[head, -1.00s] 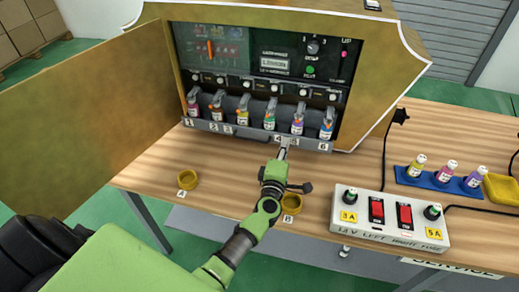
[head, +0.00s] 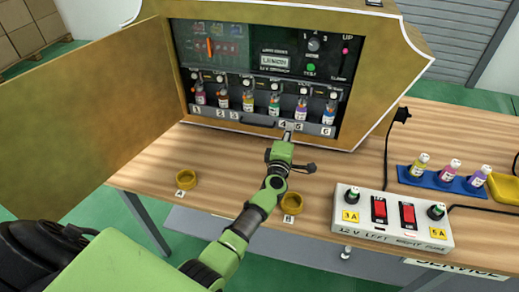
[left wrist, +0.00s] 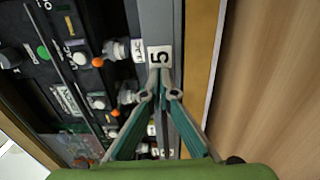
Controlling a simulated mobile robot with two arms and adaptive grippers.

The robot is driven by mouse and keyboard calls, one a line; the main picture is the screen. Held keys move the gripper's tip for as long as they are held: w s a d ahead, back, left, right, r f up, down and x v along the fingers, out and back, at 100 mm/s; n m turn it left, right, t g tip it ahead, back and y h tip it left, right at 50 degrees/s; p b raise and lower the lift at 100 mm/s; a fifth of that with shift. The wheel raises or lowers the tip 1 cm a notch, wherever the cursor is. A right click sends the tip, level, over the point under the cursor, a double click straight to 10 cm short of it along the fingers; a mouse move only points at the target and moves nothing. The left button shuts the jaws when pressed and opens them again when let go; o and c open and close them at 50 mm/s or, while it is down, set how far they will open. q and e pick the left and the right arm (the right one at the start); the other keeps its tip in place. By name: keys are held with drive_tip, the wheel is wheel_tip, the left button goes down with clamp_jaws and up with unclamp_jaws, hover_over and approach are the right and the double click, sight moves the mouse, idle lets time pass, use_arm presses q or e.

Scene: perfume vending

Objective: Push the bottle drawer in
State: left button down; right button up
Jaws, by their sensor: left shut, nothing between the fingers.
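The bottle drawer (head: 257,122) is the grey tray in the lower part of the open machine, with a numbered front and a dark handle. Several small bottles, such as the purple bottle (head: 304,110), stand upright in a row on it. It appears to sit inside the machine's opening; whether it is fully home I cannot tell. My left gripper (head: 287,134) is shut and empty, its tips at the drawer front near labels 4 and 5. In the left wrist view, its tips (left wrist: 161,82) meet beside the 5 label (left wrist: 160,56) and seem to touch the front. My right gripper is out of view.
The machine's door (head: 92,115) stands open at the left. A switch box (head: 391,220) with cables and a blue rack (head: 443,181) with three bottles are at the right.

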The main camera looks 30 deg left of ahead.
sight(292, 121)
use_arm(q)
drive_tip(key=shift+w+a, duration=0.15)
drive_tip(key=shift+w, duration=0.5)
drive_tip(key=shift+w+a+f+b, duration=0.1)
drive_tip(key=shift+w+a+b, duration=0.05)
drive_tip(key=shift+w+b, duration=0.4)
drive_tip(key=shift+w+a+b, duration=0.15)
drive_tip(key=shift+w+b, duration=0.15)
drive_tip(key=shift+w, duration=0.3)
drive_tip(key=shift+w+a+b, duration=0.1)
drive_tip(key=shift+w+b, duration=0.25)
drive_tip(key=shift+w, duration=0.3)
drive_tip(key=shift+s+p, duration=0.4)
drive_tip(key=shift+p, duration=0.05)
drive_tip(key=p+v, duration=0.4)
drive_tip(key=v, duration=0.6)
drive_tip(key=shift+s+d+p, duration=0.25)
drive_tip(key=shift+s+p, duration=0.05)
drive_tip(key=shift+s, duration=0.3)
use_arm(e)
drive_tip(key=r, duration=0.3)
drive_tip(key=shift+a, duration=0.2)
